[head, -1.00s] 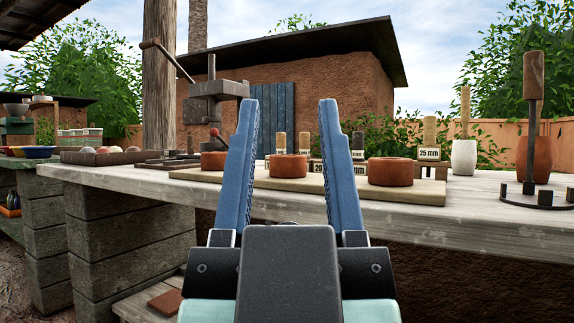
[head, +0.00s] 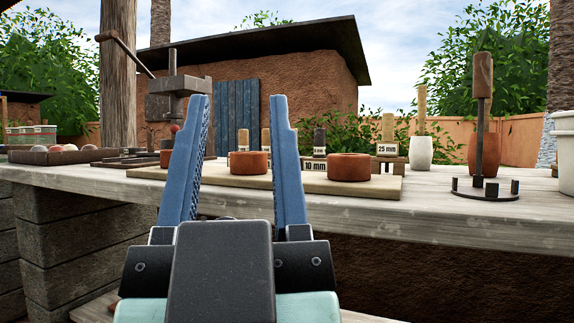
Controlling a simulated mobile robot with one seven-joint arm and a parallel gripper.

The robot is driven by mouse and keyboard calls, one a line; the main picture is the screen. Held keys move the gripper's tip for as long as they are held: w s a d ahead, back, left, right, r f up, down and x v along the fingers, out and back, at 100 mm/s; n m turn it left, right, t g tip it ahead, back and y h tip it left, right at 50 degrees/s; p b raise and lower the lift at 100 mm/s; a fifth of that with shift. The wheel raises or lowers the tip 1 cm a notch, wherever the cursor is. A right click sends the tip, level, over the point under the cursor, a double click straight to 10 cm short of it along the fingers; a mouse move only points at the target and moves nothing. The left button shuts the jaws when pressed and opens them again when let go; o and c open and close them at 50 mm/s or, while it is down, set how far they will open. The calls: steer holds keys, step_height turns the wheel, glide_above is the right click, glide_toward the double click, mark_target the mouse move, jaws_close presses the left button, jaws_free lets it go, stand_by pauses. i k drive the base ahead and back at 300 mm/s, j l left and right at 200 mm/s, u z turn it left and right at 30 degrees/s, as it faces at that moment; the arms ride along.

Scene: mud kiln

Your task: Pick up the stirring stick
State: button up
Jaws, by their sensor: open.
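A pale wooden stick (head: 421,108) stands upright in a small white pot (head: 420,153) at the back right of the table; it looks like the stirring stick. Its lower end is hidden inside the pot. My gripper (head: 237,97) is open and empty, its two blue fingers pointing up and forward. It is left of the stick in the picture, well apart from it and in front of the table's near edge.
A dark-rodded tool with a wooden handle (head: 482,72) stands on a round metal base, before a brown pot (head: 460,152). A board (head: 230,181) holds several red clay discs. Labelled blocks stand behind. A white bucket (head: 563,150) is at the right edge. The table (head: 420,215) is clear in front.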

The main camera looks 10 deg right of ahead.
mark_target(488, 102)
steer(key=k+z, duration=0.1)
steer(key=z, duration=0.55)
steer(key=k+l+z, duration=0.1)
steer(key=z, duration=0.25)
